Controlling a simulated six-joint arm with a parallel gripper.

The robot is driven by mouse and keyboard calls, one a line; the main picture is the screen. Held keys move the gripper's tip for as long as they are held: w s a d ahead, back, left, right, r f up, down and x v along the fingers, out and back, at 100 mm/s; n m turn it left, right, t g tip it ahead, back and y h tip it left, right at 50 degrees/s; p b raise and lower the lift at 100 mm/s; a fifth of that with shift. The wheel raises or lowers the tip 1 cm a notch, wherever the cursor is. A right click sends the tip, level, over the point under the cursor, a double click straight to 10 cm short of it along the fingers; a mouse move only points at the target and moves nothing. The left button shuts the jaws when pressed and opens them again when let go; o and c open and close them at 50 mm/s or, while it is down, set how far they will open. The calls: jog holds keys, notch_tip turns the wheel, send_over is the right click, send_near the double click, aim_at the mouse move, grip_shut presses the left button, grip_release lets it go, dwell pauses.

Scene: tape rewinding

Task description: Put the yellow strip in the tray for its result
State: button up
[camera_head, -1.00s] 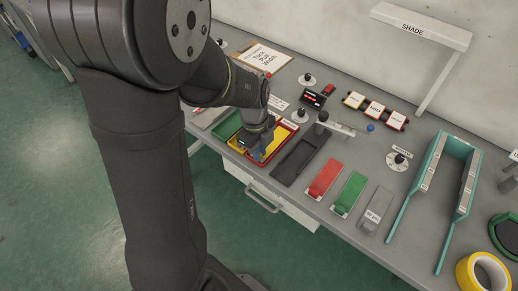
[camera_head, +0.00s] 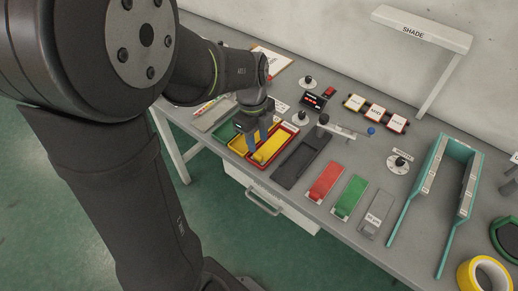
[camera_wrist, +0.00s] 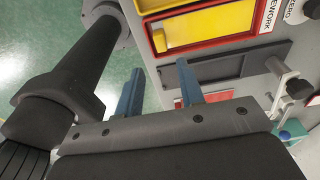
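The yellow strip (camera_head: 269,147) lies in the red-rimmed tray (camera_head: 254,162) at the front edge of the bench. In the wrist view the strip (camera_wrist: 207,26) lies inside the red tray (camera_wrist: 237,42), whose label is partly cut off and reads "EWORK". My gripper (camera_head: 257,141) is above the left part of the trays, beside the strip. In the wrist view its two blue fingers (camera_wrist: 158,88) stand apart with nothing between them. A green tray (camera_head: 221,134) is left of the red one, partly hidden by my gripper.
An empty dark tray (camera_head: 299,158) lies right of the red tray. Red (camera_head: 325,181), green (camera_head: 349,194) and grey (camera_head: 376,211) blocks lie further right. A teal frame (camera_head: 428,190) and yellow tape roll (camera_head: 484,275) are at the right. A small display box (camera_head: 314,99) stands behind the trays.

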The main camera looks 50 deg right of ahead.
aim_at(260, 157)
notch_tip(260, 157, up, 6)
jog(key=shift+w, duration=0.3)
jog(key=f, duration=0.4)
jog(key=s+f, duration=0.1)
jog(key=f, duration=0.8)
jog(key=shift+s, duration=0.15)
jog(key=shift+r, duration=0.15)
